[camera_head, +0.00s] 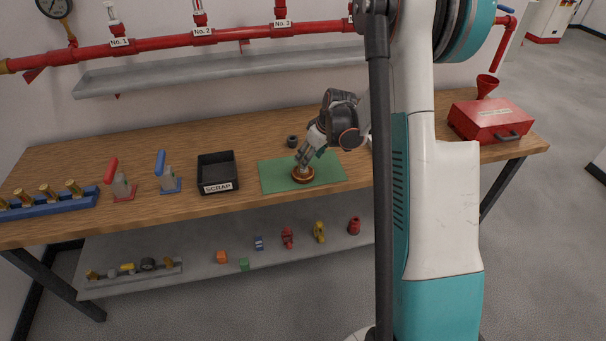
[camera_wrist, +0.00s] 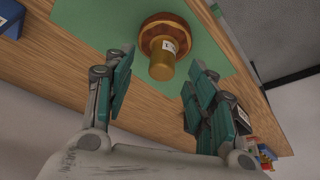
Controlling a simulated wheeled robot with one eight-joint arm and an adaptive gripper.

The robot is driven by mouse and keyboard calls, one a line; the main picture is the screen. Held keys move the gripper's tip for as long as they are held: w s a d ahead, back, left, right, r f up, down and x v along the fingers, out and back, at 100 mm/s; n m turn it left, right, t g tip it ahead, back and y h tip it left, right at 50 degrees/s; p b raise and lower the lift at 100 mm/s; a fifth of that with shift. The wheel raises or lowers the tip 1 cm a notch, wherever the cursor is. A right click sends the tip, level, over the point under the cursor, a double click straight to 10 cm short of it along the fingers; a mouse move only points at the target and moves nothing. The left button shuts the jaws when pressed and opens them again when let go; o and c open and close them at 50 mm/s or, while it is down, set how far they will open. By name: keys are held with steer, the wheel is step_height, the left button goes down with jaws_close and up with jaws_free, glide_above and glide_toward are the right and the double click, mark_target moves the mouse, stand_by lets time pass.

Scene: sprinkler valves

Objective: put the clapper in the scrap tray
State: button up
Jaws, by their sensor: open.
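A round copper-brown piece (camera_head: 303,175) with a brass stem, apparently the clapper, rests on the green mat (camera_head: 331,171) on the bench. In the wrist view the piece (camera_wrist: 167,30) shows its flange and a brass stem with a small white label. My gripper (camera_head: 304,158) is just above it, pointing down. In the wrist view my gripper (camera_wrist: 162,63) is open, with the stem end between the fingertips and gaps on both sides. The black scrap tray (camera_head: 218,187), labelled SCRAP, stands left of the mat and looks empty.
A small dark ring (camera_head: 292,141) lies behind the mat. Left of the tray stand a blue-handled valve (camera_head: 167,172), a red-handled valve (camera_head: 121,180) and a blue rack (camera_head: 50,202). A red box (camera_head: 490,120) stands far right. The shelf below holds several small parts.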

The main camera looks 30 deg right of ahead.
steer(key=shift+a+b+x, duration=0.2)
steer(key=shift+b+x, duration=0.85)
steer(key=shift+x, duration=1.8)
steer(key=shift+w+r, duration=0.1)
jaws_close()
